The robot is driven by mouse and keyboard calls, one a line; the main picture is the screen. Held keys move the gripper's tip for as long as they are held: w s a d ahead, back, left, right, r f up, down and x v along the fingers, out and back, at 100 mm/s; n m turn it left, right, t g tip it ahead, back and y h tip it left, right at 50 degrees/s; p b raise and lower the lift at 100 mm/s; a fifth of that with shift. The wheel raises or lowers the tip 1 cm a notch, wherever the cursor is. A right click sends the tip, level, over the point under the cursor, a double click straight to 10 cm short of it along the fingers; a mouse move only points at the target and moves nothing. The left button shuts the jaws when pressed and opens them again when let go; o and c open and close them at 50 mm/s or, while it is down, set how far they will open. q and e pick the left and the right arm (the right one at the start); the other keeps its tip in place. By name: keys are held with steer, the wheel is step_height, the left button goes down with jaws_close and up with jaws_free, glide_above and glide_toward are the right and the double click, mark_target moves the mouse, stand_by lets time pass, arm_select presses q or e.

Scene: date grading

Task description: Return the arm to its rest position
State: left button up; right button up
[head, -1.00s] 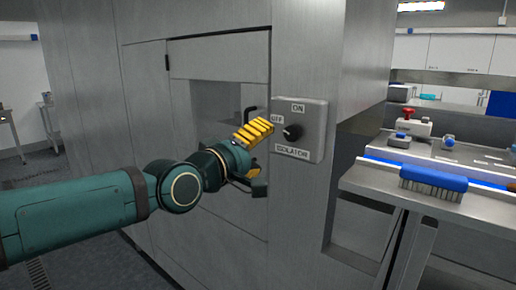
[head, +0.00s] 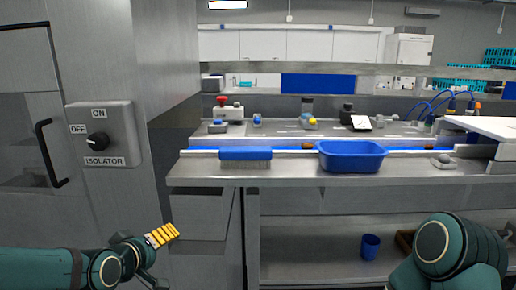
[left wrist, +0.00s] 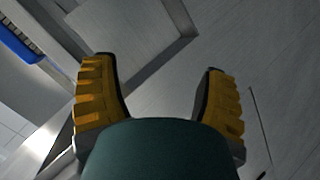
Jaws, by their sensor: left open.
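My left gripper (head: 158,252), with yellow ribbed fingers, is at the lower left of the head view, below and right of the isolator switch box and apart from it. In the left wrist view its two yellow fingers (left wrist: 158,98) are spread with nothing between them. My right arm shows at the lower right of the head view, but its gripper is out of the picture. The grey isolator box (head: 120,123) is on the metal cabinet, and its black knob (head: 97,143) points toward OFF.
A steel bench (head: 290,178) holds a blue brush (head: 245,153) and a blue tub (head: 351,146). A blue cup (head: 370,246) stands on the shelf below. A black door handle (head: 45,152) is left of the isolator box. The bench's front edge lies right of my left gripper.

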arm_select(q)
steer(key=s+d+f+m+g, duration=0.1)
steer(key=s+d+f+g, duration=0.1)
steer(key=f, duration=0.7)
steer(key=s+d+f+m+g+h, duration=0.1)
steer(key=s+d+f+m+g, duration=0.1)
steer(key=f, duration=0.7)
steer(key=s+d+f+m+g, duration=0.2)
steer(key=s+d+f, duration=0.3)
steer(key=f, duration=0.5)
steer(key=shift+s+d+g, duration=0.4)
steer(key=shift+g, duration=0.4)
steer(key=s+d+f, duration=0.1)
steer(key=s+f, duration=0.1)
steer(key=s+d+f+m+g, duration=0.1)
steer(key=s+f, duration=0.1)
steer(key=s, duration=0.1)
steer(key=s+d+f+g, duration=0.1)
steer(key=s+f, duration=0.1)
steer(key=shift+s+d+f+m+h, duration=0.2)
steer(key=shift+s+f+m+h, duration=0.1)
steer(key=shift+f+m+h, duration=0.1)
steer(key=shift+c, duration=0.3)
